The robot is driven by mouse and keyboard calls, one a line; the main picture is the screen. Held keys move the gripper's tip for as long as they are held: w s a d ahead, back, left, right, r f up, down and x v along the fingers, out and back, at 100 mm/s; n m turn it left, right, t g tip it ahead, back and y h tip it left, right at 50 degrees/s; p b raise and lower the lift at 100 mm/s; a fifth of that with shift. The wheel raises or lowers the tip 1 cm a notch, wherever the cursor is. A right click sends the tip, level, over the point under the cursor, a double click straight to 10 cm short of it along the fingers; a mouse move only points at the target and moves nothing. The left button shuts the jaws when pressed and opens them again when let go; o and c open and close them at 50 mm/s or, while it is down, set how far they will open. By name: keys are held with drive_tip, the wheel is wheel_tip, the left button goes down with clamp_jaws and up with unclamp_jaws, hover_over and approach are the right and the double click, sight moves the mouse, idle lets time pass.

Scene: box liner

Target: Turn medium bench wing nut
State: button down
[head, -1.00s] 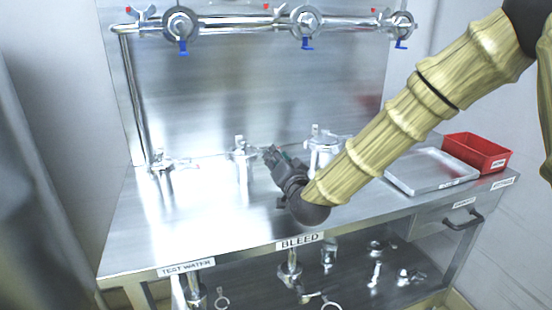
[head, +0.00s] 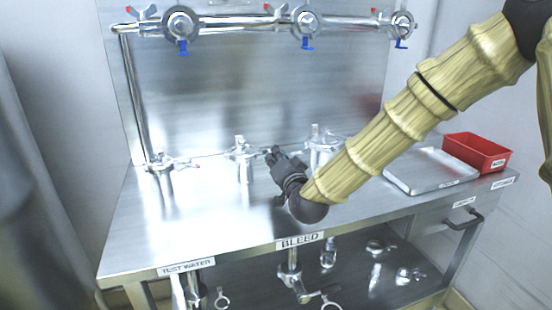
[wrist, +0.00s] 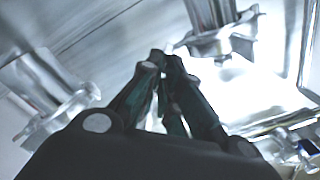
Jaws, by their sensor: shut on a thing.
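Three clamped pipe fittings stand along the back of the steel bench. They are a left one (head: 165,166), a middle one (head: 242,150) and a right one (head: 322,148) partly behind my arm. My gripper (head: 270,152) is between the middle and right fittings, close to the right side of the middle one. In the wrist view, the fingers (wrist: 167,62) are drawn together at their tips. They are shut on what seems to be the medium bench wing nut, which the fingers hide. One fitting (wrist: 48,92) shows left of the fingers and another (wrist: 222,38) upper right.
A pipe with blue-handled valves (head: 306,22) runs along the back panel. A metal tray (head: 430,172) and a red bin (head: 476,152) are at the bench's right. More fittings (head: 290,258) are on the lower shelf. The bench front (head: 200,235) is clear.

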drive_tip(key=m, duration=0.2)
drive_tip(key=m+b, duration=0.1)
drive_tip(key=m, duration=0.2)
drive_tip(key=shift+d+f, duration=0.1)
drive_tip(key=shift+f, duration=0.1)
drive_tip(key=shift+m+b, duration=0.8)
drive_tip(key=shift+m, duration=1.1)
drive_tip(key=c, duration=1.6)
unclamp_jaws()
drive_tip(key=v, duration=1.2)
drive_tip(key=shift+r, duration=0.1)
